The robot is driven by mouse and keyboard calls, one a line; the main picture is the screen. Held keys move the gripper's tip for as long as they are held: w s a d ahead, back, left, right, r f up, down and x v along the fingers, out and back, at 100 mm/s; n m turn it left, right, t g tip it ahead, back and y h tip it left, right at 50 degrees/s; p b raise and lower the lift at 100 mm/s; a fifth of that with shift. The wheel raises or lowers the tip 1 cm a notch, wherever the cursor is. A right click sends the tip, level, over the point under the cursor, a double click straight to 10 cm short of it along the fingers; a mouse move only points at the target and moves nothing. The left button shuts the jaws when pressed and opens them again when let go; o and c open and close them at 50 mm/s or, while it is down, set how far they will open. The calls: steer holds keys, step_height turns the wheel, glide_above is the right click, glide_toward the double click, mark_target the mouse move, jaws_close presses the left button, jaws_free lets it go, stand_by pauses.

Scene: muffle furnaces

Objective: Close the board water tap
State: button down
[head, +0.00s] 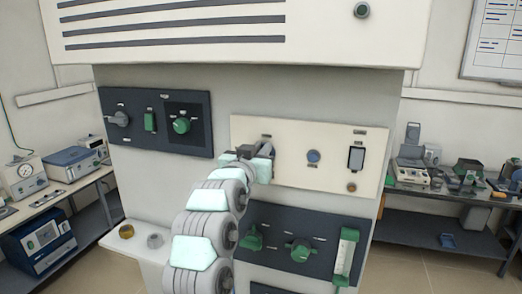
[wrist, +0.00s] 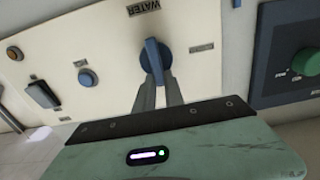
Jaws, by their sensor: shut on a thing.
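The board water tap (wrist: 153,55) is a blue lever handle on the cream panel, beside the printed WATER label, in the wrist view. My gripper (wrist: 158,92) is shut on this handle, with one finger on each side of its lower part. In the head view my gripper (head: 262,153) reaches the left part of the cream panel (head: 320,180) and mostly hides the tap there.
The cream panel also has a round blue button (head: 313,156), a dark rocker switch (head: 356,158) and a small brass knob (head: 351,187). A dark panel (head: 143,137) with a green knob is at upper left. Another dark panel (head: 275,244) with green valves lies below.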

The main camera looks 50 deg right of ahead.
steer(key=shift+b, duration=0.3)
steer(key=n+p, duration=0.1)
steer(key=n, duration=0.5)
steer(key=w+f+n+p, duration=0.1)
steer(key=n, duration=0.5)
steer(key=w+f+n, duration=0.1)
steer(key=n, duration=0.4)
steer(key=shift+w+a+f+n+p, duration=0.2)
steer(key=shift+a+n+p, duration=0.2)
steer(key=shift+f, duration=0.15)
steer(key=c, duration=1.4)
jaws_free()
steer(key=shift+c, duration=0.2)
